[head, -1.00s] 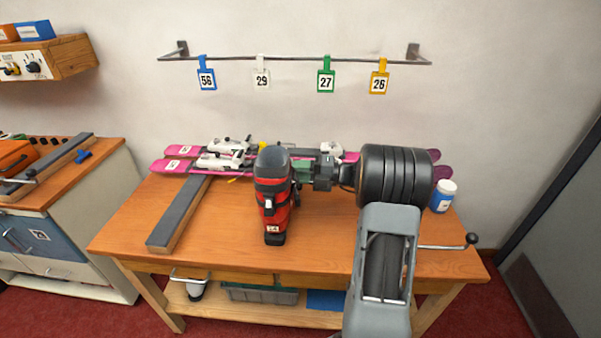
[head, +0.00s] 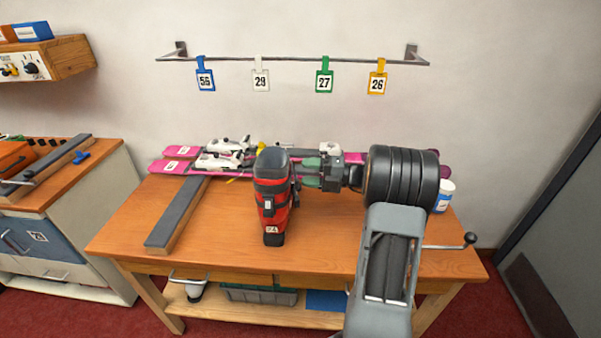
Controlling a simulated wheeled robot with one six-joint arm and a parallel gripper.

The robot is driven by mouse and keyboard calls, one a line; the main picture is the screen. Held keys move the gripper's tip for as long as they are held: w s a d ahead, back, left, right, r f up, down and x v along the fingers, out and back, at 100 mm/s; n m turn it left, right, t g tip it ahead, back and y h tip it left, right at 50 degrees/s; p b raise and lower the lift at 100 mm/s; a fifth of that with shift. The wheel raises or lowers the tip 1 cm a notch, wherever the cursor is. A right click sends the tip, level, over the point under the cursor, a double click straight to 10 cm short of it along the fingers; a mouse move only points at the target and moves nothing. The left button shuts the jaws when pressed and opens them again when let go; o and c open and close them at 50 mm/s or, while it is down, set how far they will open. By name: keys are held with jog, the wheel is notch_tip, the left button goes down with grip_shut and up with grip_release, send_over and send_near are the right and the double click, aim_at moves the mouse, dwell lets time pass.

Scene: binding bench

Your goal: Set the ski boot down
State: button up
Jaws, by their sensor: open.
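The red and black ski boot (head: 270,200) stands upright on the wooden bench (head: 330,237), left of my arm, with a small numbered tag at its toe. My gripper (head: 308,170) is just right of the boot's upper shaft, its green fingers pointing left toward it. The jaws are open. A narrow space seems to show between the fingertips and the shaft, and I cannot tell whether they touch.
Pink skis (head: 180,165) with white bindings lie along the back of the bench. A grey-topped bar (head: 178,212) lies left of the boot. A white and blue bottle (head: 444,196) stands behind my arm at right. The front middle of the bench is clear.

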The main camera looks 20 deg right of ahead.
jog(key=v, duration=0.9)
jog(key=shift+f, duration=0.1)
jog(key=s+a+f+n+g+h, duration=0.4)
jog(key=n, duration=0.7)
jog(key=s+a+f+n+g+h, duration=0.3)
jog(key=s+a+f+n+g, duration=0.1)
jog(key=n, duration=0.7)
jog(key=s+a+r+n+t+h+p, duration=0.1)
jog(key=s+a+r+n+h, duration=0.3)
jog(key=n, duration=0.6)
jog(key=s+a+r+n+h+p, duration=0.1)
jog(key=s+a+r+n+h, duration=0.3)
jog(key=a+n, duration=0.5)
jog(key=shift+r+n+t, duration=0.4)
jog(key=shift+n, duration=0.5)
